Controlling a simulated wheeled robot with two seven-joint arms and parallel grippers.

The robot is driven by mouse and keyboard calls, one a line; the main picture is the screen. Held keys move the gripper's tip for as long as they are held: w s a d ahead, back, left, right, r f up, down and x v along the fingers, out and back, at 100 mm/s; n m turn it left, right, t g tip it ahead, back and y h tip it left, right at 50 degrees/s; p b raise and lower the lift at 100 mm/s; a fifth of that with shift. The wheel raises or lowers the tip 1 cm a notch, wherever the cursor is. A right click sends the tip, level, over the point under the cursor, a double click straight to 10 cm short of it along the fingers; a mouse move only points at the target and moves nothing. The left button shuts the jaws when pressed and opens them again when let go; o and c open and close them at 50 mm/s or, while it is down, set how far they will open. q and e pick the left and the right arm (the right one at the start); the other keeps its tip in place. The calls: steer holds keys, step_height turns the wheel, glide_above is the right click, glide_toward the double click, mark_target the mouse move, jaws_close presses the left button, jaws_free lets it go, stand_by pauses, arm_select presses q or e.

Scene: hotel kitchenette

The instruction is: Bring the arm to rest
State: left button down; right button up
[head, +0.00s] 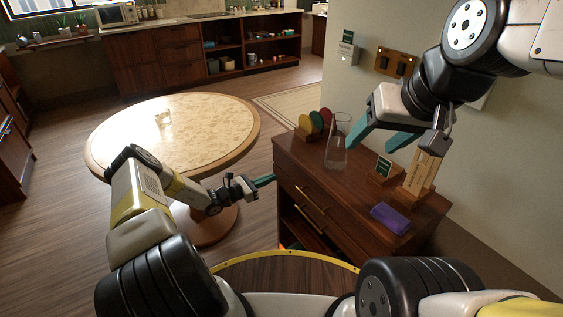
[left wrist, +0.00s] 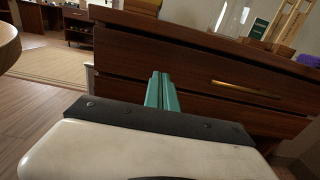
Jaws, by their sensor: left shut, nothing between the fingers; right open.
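My left gripper (head: 264,181) is shut and empty, low in front of the dark wooden cabinet. In the left wrist view its teal fingers (left wrist: 161,92) are together before the drawer fronts. My right gripper (head: 381,139) is open, its teal fingers apart above the cabinet top. The right gripper is near a tall clear glass vase (head: 337,155) on the cabinet; I cannot tell whether a finger touches it.
The cabinet (head: 350,196) bears a coaster holder with coloured discs (head: 317,121), a small green sign (head: 383,167), a wooden stand (head: 422,172) and a purple cloth (head: 390,217). Open floor lies beyond.

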arm_select(q)
steer(key=v, duration=0.7)
steer(key=s+d+r+m+g+y, duration=0.25)
steer(key=s+r+m, duration=0.2)
steer(key=r, duration=0.35)
steer(key=s+d+r+m+g+y, duration=0.1)
steer(key=s+r+m+g, duration=0.25)
steer(key=r+m, duration=0.4)
steer(key=s+d+r+m+g+y, duration=0.1)
steer(key=s+d+r+m+g, duration=0.2)
steer(key=r, duration=0.7)
steer(key=s+a+r+m+t+y, duration=0.2)
steer(key=s+a+r+m+y, duration=0.1)
steer(key=s+r, duration=0.6)
steer(key=s+a+r+m+t+y, duration=0.2)
steer(key=s+r+m+y, duration=0.3)
steer(key=s, duration=0.9)
steer(key=shift+a+r+m+t, duration=0.3)
steer(key=shift+a+r+m, duration=0.3)
steer(key=shift+r+m, duration=1.1)
steer(key=shift+r+n, duration=0.25)
steer(key=shift+n, duration=0.05)
